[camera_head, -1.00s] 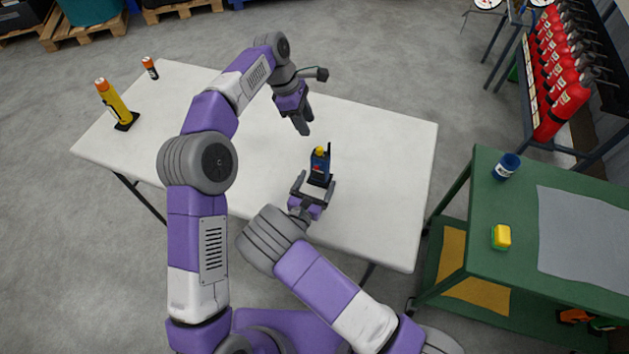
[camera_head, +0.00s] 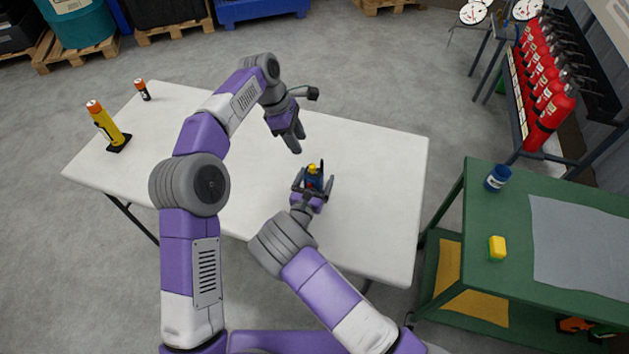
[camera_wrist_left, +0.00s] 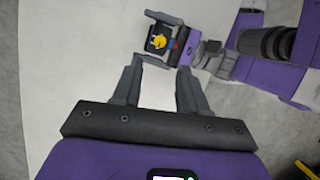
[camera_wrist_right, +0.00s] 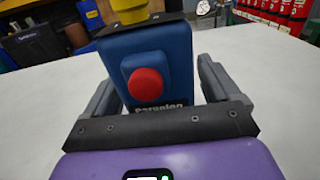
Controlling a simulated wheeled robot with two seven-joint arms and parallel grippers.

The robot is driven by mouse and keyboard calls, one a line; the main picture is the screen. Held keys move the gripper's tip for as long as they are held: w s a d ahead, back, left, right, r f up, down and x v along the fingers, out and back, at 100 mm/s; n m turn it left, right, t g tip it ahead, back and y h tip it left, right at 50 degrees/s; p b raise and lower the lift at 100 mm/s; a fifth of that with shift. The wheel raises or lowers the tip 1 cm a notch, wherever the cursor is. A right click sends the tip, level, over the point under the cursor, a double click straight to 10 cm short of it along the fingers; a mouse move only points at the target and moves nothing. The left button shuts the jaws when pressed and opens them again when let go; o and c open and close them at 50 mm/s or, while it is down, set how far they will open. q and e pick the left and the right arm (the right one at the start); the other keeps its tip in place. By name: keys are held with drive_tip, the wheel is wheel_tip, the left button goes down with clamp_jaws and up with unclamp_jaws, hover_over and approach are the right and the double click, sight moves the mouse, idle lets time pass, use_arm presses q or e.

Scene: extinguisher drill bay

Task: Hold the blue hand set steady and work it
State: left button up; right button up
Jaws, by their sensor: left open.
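My right gripper (camera_head: 313,181) is open, with one finger on each side of the hand set; the left wrist view shows gaps between fingers and body. My left gripper (camera_head: 297,145) is open and empty above the table, beyond and slightly left of the hand set. In its wrist view, the yellow top (camera_wrist_left: 158,41) lies past the fingertips.
A green bench (camera_head: 480,215) at right holds a blue jar (camera_head: 498,177) and a yellow block (camera_head: 497,247). Red extinguishers (camera_head: 548,115) hang behind it. The table's right part is clear.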

use_arm(q)
drive_tip(key=shift+o, duration=0.2)
use_arm(e)
drive_tip(key=c, duration=1.4)
use_arm(q)
drive_tip(key=n+t+h, duration=0.8)
drive_tip(key=t+h, duration=0.1)
drive_tip(key=h, duration=0.3)
approach(309, 168)
drive_tip(key=x, duration=1.1)
clamp_jaws()
